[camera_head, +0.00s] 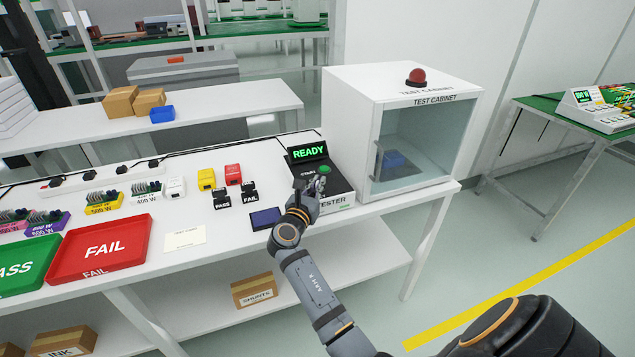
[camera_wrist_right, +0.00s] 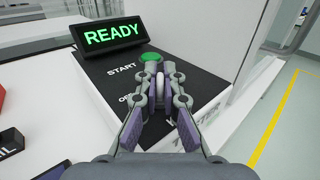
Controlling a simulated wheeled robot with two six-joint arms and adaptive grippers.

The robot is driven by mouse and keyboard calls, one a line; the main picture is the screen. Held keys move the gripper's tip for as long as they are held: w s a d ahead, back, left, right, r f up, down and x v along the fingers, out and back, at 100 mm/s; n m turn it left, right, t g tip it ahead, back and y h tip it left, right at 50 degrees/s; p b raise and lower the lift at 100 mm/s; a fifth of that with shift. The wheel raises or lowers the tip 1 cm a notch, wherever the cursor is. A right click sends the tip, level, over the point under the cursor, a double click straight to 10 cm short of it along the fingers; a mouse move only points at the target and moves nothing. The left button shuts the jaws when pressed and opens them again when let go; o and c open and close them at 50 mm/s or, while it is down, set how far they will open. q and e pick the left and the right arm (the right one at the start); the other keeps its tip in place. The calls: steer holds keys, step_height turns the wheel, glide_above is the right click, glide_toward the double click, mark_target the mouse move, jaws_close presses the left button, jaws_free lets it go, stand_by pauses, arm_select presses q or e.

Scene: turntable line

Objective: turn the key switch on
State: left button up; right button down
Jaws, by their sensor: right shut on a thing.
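The black tester (camera_head: 340,190) stands on the white bench, left of the test cabinet. Its raised display (camera_head: 308,152) reads READY in green, and the display also shows in the right wrist view (camera_wrist_right: 112,34). A green START button (camera_wrist_right: 151,58) is on its top. My right gripper (camera_head: 318,184) is over the tester's top, and in the right wrist view (camera_wrist_right: 157,85) its fingers are shut on a small pale knob, which looks like the key switch (camera_wrist_right: 159,86). The fingers hide most of it and part of its label, so its turned position cannot be told. My left gripper is not in view.
The white test cabinet (camera_head: 350,110) with a glass door and red dome light (camera_head: 416,77) stands right of the tester. A dark blue pad (camera_head: 266,218), PASS and FAIL stamps, a card (camera_head: 185,238) and a red FAIL tray (camera_head: 62,268) lie to the left.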

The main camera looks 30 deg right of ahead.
steer(key=c, duration=1.5)
jaws_free()
step_height(320, 180, up, 10)
steer(key=shift+f, duration=0.1)
